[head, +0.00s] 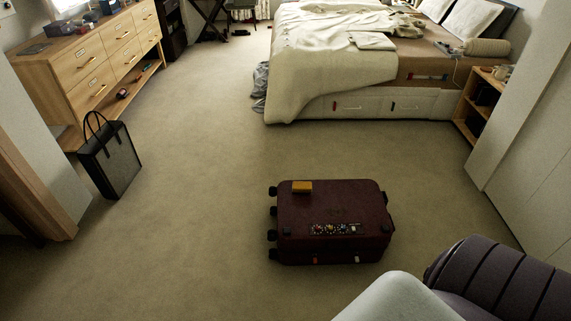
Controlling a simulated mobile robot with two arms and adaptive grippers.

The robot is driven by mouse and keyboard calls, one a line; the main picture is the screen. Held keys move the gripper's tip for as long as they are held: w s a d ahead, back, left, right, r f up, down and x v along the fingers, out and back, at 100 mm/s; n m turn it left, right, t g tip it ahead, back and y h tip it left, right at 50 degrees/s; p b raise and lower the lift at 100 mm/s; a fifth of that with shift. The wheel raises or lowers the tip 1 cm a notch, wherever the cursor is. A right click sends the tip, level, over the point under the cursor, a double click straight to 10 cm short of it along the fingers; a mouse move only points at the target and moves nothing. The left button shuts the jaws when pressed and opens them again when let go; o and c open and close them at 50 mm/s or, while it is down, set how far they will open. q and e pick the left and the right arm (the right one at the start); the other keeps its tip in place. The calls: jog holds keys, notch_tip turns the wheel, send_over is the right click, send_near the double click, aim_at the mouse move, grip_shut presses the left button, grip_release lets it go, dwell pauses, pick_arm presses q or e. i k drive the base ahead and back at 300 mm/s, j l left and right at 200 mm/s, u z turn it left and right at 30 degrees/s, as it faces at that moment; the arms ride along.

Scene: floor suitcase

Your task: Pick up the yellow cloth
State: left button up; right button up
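The yellow cloth (302,187) is a small folded block. It lies on the upper left part of the dark red suitcase (345,200), which rests flat on the carpet with its wheels toward the left. No gripper shows in the head view. A pale rounded shape (398,298) at the bottom edge may be part of my own arm; I cannot tell for sure.
A black and grey bag (112,165) stands at the left by a wooden dresser (105,65). A bed (335,60) is at the back, with a nightstand (474,110) at its right. A dark padded seat (505,283) fills the bottom right. Carpet around the suitcase is clear.

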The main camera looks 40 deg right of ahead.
aim_at(297, 187)
jog(key=i+z, duration=0.35)
jog(key=i+j+z, duration=0.15)
jog(key=i+z, duration=0.2)
jog(key=i+j+z, duration=0.3)
jog(key=i+l, duration=0.05)
